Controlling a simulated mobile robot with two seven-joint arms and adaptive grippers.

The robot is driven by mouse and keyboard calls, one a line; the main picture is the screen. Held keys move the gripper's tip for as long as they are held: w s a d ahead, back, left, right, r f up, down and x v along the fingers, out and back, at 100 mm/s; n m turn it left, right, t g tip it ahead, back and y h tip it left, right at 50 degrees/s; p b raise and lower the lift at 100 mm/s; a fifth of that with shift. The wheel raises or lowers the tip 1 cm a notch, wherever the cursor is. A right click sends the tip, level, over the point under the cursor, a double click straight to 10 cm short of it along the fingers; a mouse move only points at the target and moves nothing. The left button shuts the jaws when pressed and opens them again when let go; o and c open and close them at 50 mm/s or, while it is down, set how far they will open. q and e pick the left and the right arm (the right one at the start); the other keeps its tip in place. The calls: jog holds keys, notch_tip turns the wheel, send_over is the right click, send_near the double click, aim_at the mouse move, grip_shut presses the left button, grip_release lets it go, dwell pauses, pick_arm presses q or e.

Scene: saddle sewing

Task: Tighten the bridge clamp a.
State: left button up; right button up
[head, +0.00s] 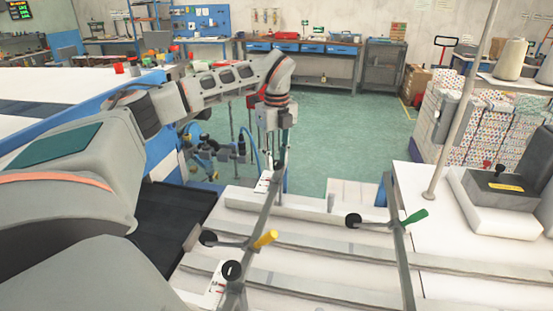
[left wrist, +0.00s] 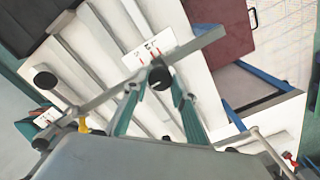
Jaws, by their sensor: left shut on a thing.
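The bridge clamp with the yellow handle (head: 265,240) is a grey bar (head: 258,222) lying across the white rails, with a black knob (head: 230,270) at its near end. My left gripper (head: 281,165) points down at the bar's far end. In the left wrist view its teal fingers (left wrist: 158,92) stand either side of a black knob (left wrist: 160,76) on the bar, shut on it. That knob is hidden in the head view. A white scale plate with red marks (left wrist: 147,51) lies beside it. My right gripper is not in view.
A second bar (head: 400,240) with a green handle (head: 415,217) and a black knob (head: 353,220) crosses the rails at the right. A thin upright pole (head: 463,100) and a grey box (head: 500,188) stand on the right-hand table. Green floor (head: 345,140) lies open beyond.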

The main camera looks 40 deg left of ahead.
aim_at(276, 162)
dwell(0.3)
pick_arm(q)
jog(key=o, duration=1.1)
notch_tip(276, 162, up, 12)
dwell(0.4)
